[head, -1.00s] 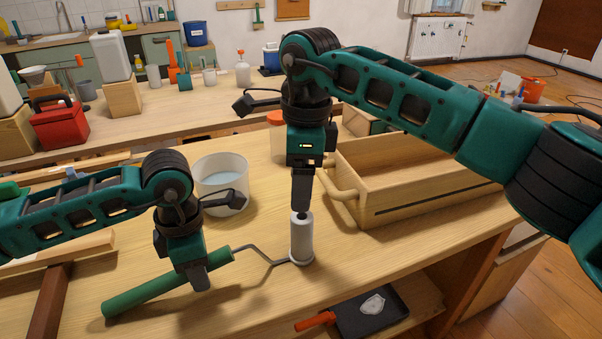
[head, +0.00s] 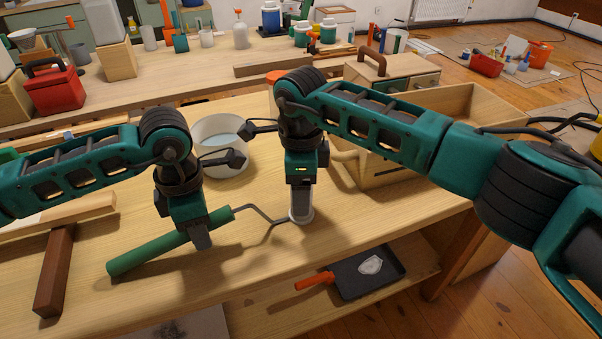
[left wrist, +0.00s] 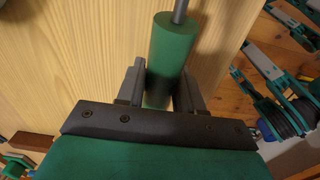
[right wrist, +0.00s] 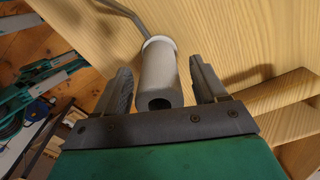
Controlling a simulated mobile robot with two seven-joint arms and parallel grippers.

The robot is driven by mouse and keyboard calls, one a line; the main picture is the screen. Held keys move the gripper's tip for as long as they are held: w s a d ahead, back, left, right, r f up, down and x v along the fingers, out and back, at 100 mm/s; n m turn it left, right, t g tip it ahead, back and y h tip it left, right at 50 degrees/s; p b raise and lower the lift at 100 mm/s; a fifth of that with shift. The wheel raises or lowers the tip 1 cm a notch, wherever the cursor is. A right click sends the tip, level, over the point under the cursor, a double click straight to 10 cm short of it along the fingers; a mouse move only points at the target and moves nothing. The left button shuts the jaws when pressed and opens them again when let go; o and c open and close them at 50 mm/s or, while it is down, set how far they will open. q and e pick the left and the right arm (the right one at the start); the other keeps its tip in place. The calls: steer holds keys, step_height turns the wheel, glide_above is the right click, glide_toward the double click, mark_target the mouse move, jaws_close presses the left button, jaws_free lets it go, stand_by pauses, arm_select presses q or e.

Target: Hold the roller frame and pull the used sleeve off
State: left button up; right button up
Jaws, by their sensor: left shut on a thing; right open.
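The roller frame has a long green handle (head: 140,255) lying along the workbench and a thin bent grey wire (head: 262,214). My left gripper (head: 200,240) is shut on the green handle; in the left wrist view the handle (left wrist: 172,50) sits between the fingers. The used sleeve (head: 301,216) is a pale grey-white cylinder standing upright at the wire's end. My right gripper (head: 300,205) is over the sleeve and open. In the right wrist view the sleeve (right wrist: 160,75) lies between the two spread fingers, with a gap visible on each side. Its open end faces the gripper.
A white bucket (head: 222,158) stands behind the left gripper. A wooden crate (head: 390,170) stands behind and right of the right gripper. A dark tray (head: 368,274) with an orange-handled tool (head: 315,281) is on the lower shelf. A brown wooden bar (head: 55,270) is at left.

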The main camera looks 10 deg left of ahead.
steer(key=shift+f, duration=0.1)
steer(key=c, duration=1)
stand_by(0.3)
steer(key=shift+r, duration=4.85)
arm_select(q)
steer(key=o, duration=1.1)
steer(key=shift+o, duration=0.3)
